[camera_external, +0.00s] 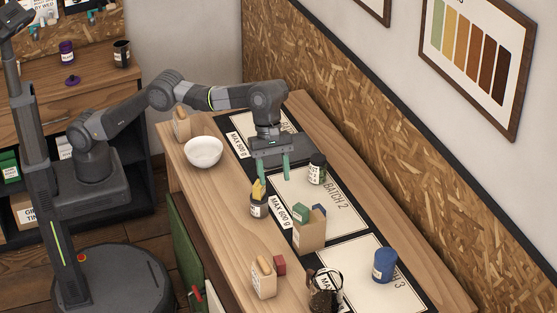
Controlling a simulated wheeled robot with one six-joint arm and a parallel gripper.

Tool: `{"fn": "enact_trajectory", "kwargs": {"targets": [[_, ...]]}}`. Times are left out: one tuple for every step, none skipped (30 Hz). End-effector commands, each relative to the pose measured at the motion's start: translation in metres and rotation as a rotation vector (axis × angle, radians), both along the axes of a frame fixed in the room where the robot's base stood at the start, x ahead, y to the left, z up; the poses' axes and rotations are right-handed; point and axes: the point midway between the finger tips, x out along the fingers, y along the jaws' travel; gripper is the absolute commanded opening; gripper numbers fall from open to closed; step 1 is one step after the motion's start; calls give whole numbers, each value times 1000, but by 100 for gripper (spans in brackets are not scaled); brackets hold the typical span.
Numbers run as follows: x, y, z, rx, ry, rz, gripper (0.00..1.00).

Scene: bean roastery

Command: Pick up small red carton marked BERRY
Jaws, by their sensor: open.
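A paper bag holding green and blue boxes (309,234) stands between my gripper and the red carton. A glass vessel with dark contents (326,292), a blue canister (384,265) and a white bowl (203,152) also stand here. Bare wood lies left of the mats.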

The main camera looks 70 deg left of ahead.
Motion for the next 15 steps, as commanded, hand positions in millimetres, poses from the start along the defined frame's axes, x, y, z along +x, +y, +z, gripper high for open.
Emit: {"fn": "enact_trajectory", "kwargs": {"targets": [[-4,-2,-5,-1,1,-31,51],[-3,-1,-6,1,3,-24,51],[-3,-1,-9,1,4,-22,51],[-3,-1,-11,1,2,-21,51],[-3,-1,-14,1,2,-21,51],[-3,-1,-18,1,2,-21,51],[-3,-1,-21,1,2,-21,51],[-3,-1,-24,1,2,-20,51],[-3,-1,-28,1,2,-20,51],[-3,-1,-34,2,3,-20,51],[-3,-1,-39,2,3,-20,51],[-3,-1,-45,2,4,-19,51],[-3,-1,-50,2,3,-19,51],[-3,0,-55,2,3,-20,51],[-3,0,-66,3,5,-19,51]]}}
